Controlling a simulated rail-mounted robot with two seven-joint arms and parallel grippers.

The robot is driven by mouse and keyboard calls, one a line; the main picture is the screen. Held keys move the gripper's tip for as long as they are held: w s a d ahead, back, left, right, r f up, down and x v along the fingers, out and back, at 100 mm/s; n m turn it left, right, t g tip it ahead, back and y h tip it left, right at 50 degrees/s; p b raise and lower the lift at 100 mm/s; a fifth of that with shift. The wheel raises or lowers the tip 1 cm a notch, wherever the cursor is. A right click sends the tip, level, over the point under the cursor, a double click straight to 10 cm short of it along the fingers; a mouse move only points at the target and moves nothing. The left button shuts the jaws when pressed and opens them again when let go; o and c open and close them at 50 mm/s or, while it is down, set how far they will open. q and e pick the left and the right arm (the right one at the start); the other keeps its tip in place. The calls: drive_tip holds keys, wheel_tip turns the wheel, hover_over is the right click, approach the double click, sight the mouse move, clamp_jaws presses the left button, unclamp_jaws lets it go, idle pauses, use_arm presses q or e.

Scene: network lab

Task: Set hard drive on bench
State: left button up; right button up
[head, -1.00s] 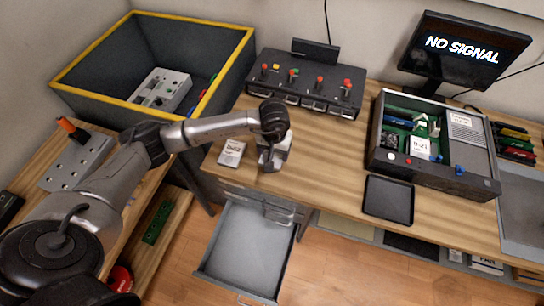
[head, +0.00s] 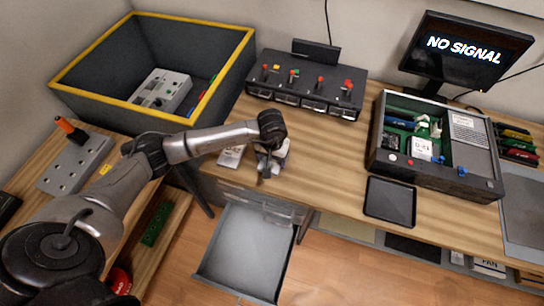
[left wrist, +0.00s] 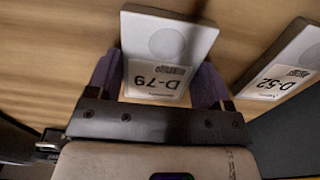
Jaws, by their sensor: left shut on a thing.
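My left gripper (head: 264,170) is at the bench's (head: 330,150) front left edge, above the open drawer. It is shut on a silver hard drive marked D-79 (left wrist: 157,52), which sits between the two fingers in the left wrist view. In the head view the gripper hides most of this drive (head: 284,150). I cannot tell whether the drive touches the bench. A second hard drive, marked D-52 (left wrist: 290,62), lies on the wood to its right in the wrist view; in the head view this drive (head: 231,156) is left of the gripper. My right gripper is not in view.
A dock box with several bays (head: 307,85) stands behind the gripper. An open computer case (head: 440,145) and a dark tray (head: 390,201) are to the right. An open drawer (head: 245,250) juts out below. A yellow-rimmed bin (head: 150,60) is at left. The bench middle is clear.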

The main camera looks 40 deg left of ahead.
use_arm(q)
drive_tip(key=o, duration=1)
drive_tip(key=shift+f, duration=0.1)
drive_tip(key=shift+o, duration=0.2)
